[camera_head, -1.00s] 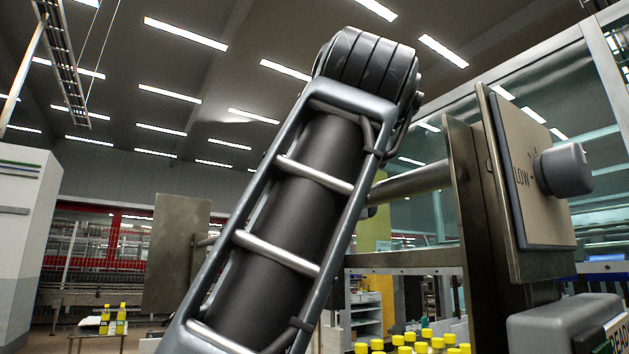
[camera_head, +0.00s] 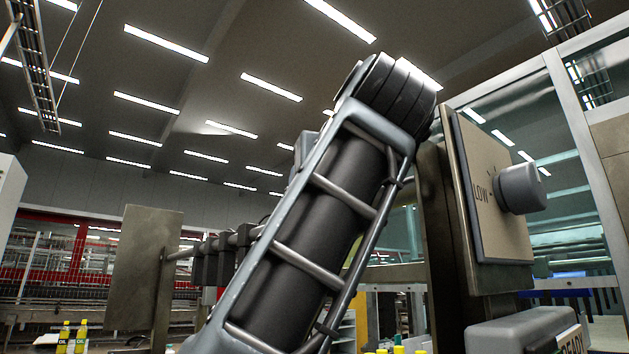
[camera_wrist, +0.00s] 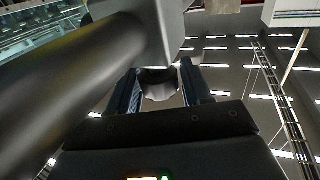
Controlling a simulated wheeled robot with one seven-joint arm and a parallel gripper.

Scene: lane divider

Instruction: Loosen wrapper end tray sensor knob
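In the wrist view my gripper (camera_wrist: 161,84) has its two fingers wide apart. A dark grey knob-like part (camera_wrist: 159,86) with an uneven lower edge shows in the gap between them, below a grey block (camera_wrist: 150,30). I cannot tell whether either finger touches it. In the head view the black arm hides the middle of the scene, and my gripper does not show clearly. Several dark sensor-like blocks (camera_head: 213,262) sit on a horizontal bar left of my arm.
A panel (camera_head: 487,190) at right bears a grey dial (camera_head: 521,188) marked LOW. A metal plate (camera_head: 145,265) stands at left. A thick dark bar (camera_wrist: 75,85) crosses the wrist view's left side. Yellow bottles (camera_head: 72,338) stand low at left.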

